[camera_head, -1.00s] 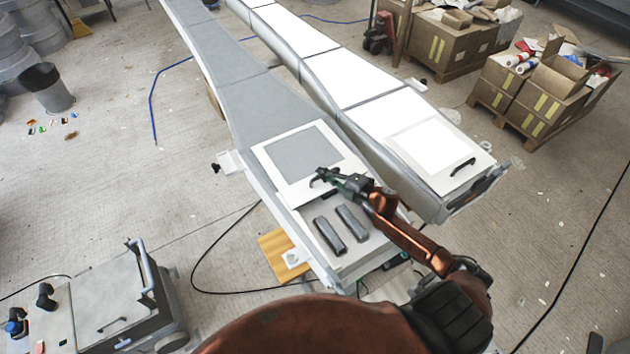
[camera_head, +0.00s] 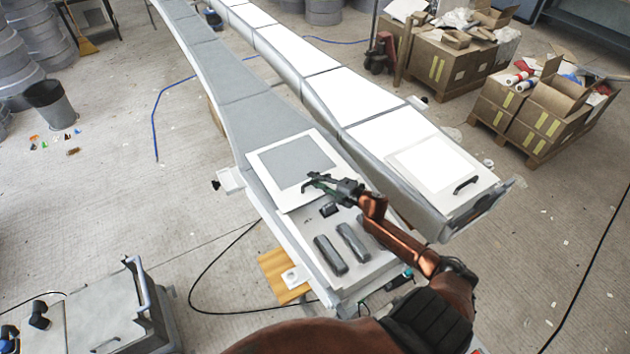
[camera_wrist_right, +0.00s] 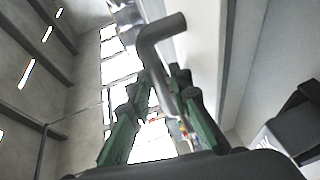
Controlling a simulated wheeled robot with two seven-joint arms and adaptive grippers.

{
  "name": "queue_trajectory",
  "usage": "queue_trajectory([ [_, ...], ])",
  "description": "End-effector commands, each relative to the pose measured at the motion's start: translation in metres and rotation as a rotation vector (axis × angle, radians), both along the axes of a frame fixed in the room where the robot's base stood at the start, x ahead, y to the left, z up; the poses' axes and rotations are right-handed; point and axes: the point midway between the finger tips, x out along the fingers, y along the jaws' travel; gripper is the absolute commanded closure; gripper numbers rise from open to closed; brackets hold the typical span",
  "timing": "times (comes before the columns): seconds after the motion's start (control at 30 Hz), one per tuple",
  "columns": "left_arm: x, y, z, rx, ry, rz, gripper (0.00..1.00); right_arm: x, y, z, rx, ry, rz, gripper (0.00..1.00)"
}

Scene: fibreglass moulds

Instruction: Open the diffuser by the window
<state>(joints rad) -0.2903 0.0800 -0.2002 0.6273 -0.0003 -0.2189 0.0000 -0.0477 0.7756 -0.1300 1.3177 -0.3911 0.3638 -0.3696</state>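The grey diffuser (camera_head: 251,111) is a long tapering casing, left of a similar white-topped one. A pale framed panel, its sliding or lifting cover (camera_head: 263,163), lies on its near end. My right gripper (camera_head: 318,181) is at the panel's near edge. In the right wrist view a bent grey handle (camera_wrist_right: 161,33) stands between the green fingers of my right gripper (camera_wrist_right: 162,85), which appear closed against it. The fingers partly hide the handle. A small dark opening or part (camera_head: 328,209) shows below the panel. My left gripper is not in view.
Two grey bars (camera_head: 331,254) lie on the casing's near end. The neighbouring white-topped casing (camera_head: 398,138) runs close on the right, with its own handled panel. A grey cart (camera_head: 115,312) stands lower left. Cardboard boxes (camera_head: 541,122) stand at right. A black cable crosses the open floor.

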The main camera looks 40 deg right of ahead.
Motion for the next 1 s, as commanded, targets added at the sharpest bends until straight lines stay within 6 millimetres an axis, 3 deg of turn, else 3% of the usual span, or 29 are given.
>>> queue_trajectory([
  [0.13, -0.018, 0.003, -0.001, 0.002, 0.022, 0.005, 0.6, 0.0, 0.0, 0.0, 0.0, 0.0, 0.0, 0.81],
  [0.27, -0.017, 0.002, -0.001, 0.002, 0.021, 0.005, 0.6, -0.009, -0.002, 0.0, 0.0, 0.002, 0.0, 0.81],
  [0.7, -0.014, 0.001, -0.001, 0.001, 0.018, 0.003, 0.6, -0.089, -0.022, 0.015, -0.001, 0.002, -0.001, 0.81],
  [1.0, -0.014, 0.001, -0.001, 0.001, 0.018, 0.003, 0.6, -0.114, -0.028, 0.02, 0.0, 0.0, 0.0, 0.81],
])
